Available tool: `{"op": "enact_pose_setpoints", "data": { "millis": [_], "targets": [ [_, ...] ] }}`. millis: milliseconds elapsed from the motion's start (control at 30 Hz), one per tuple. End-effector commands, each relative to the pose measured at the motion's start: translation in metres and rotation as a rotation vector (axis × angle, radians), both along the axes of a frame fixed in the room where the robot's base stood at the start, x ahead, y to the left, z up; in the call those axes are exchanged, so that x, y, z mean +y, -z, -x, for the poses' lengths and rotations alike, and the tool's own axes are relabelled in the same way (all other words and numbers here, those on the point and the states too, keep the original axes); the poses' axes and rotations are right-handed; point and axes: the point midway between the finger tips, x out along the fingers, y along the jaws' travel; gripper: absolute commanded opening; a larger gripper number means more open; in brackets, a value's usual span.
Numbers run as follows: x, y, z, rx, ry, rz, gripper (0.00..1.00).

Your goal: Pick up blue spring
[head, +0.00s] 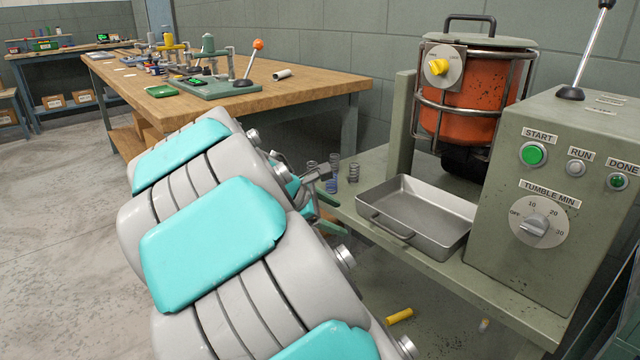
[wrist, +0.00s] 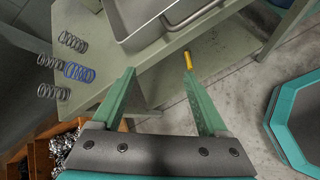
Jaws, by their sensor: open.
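The blue spring (wrist: 79,72) lies in the left part of the wrist view among several grey springs, such as one (wrist: 73,41) above it and one (wrist: 54,92) below it. They rest on the green-grey bench. In the head view the blue spring (head: 332,186) stands on the bench's left end beside grey springs, close to the end of my arm. My gripper (wrist: 160,75) has its two green fingers apart with nothing between them. The blue spring is outside them, left of the left finger. In the head view my arm hides much of the gripper.
A metal tray (head: 415,217) sits on the bench right of the springs, and beyond it are an orange drum (head: 465,108) and a control box (head: 560,190). A yellow cylinder (head: 399,316) is low under the bench. A wooden bin (wrist: 42,160) holds metal bits.

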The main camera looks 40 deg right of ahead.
Motion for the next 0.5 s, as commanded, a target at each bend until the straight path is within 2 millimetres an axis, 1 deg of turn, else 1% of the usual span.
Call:
{"op": "enact_pose_setpoints", "data": {
  "millis": [33, 100, 200, 300, 400, 500],
  "targets": [
    [-0.013, -0.002, -0.023, 0.065, -0.070, 0.056, 0.77],
    [-0.027, -0.005, -0.053, 0.161, -0.171, 0.132, 0.77],
    [-0.040, -0.007, -0.091, 0.291, -0.298, 0.222, 0.77],
    [-0.047, -0.002, -0.121, 0.397, -0.398, 0.286, 0.77],
    [-0.049, -0.001, -0.141, 0.461, -0.466, 0.330, 0.77],
    [-0.052, 0.001, -0.152, 0.499, -0.500, 0.352, 0.77]
  ]
}}
